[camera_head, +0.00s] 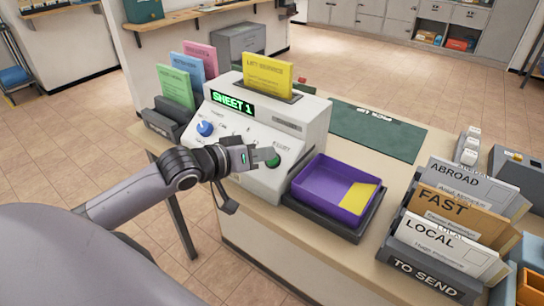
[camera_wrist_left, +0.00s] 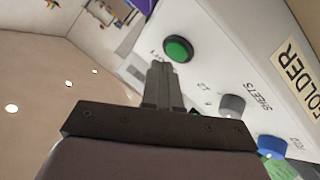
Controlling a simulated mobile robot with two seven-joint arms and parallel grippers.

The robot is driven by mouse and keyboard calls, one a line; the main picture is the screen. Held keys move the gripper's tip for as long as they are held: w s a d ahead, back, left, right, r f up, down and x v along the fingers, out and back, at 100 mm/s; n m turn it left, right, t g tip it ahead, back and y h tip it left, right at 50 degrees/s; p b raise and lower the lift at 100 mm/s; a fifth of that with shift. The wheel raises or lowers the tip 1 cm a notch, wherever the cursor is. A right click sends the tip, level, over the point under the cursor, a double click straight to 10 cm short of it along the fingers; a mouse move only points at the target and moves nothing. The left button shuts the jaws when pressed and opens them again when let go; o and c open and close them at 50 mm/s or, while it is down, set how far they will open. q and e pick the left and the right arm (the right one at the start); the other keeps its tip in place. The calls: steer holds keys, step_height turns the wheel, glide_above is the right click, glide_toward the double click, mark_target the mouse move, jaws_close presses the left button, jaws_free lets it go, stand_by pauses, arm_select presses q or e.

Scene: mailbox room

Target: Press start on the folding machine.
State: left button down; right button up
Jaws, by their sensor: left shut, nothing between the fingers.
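The folding machine (camera_head: 312,122) is a white box on the table, with a green display reading SHEET 1. A yellow leaflet (camera_head: 266,78) stands in its top slot. The round green button (camera_head: 273,161) is low on the right of the sloped front panel; it also shows in the left wrist view (camera_wrist_left: 178,50). My left gripper (camera_head: 266,157) is shut and empty, its tips (camera_wrist_left: 160,68) close beside the button. I cannot tell whether they touch it. A blue knob (camera_head: 205,128) is at the panel's left. My right gripper is not in view.
A purple tray (camera_head: 312,205) holding a yellow piece sits right of the machine. Coloured leaflets (camera_head: 176,88) stand in holders at its left. The TO SEND rack (camera_head: 425,272) with envelopes is at the right. A dark green mat (camera_head: 385,135) lies behind the tray.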

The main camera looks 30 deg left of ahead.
arm_select(q)
steer(key=s+r+p, duration=0.1)
steer(key=r+p, duration=0.1)
steer(key=shift+s+r+p, duration=0.1)
steer(key=shift+s+p, duration=0.05)
steer(key=shift+p, duration=0.25)
steer(key=shift+s+a+r, duration=0.1)
steer(key=shift+s+r, duration=0.7)
steer(key=shift+r, duration=0.15)
steer(key=s+d+f+m+g+y, duration=0.25)
steer(key=s+d+f+g, duration=0.2)
steer(key=s+f, duration=0.6)
steer(key=s+d+f+m+g+y, duration=0.1)
steer(key=s+d+f+m+g, duration=0.35)
steer(key=s, duration=0.85)
steer(key=w+f+t+h, duration=0.1)
steer(key=w+f+t, duration=0.2)
steer(key=f, duration=0.2)
steer(key=w+f+n+t, duration=0.1)
steer(key=w+f+t, duration=0.2)
steer(key=f, duration=0.3)
steer(key=shift+w+d+f+h, duration=0.2)
steer(key=shift+w+d+h, duration=0.15)
steer(key=shift+w+d, duration=0.1)
stand_by(0.6)
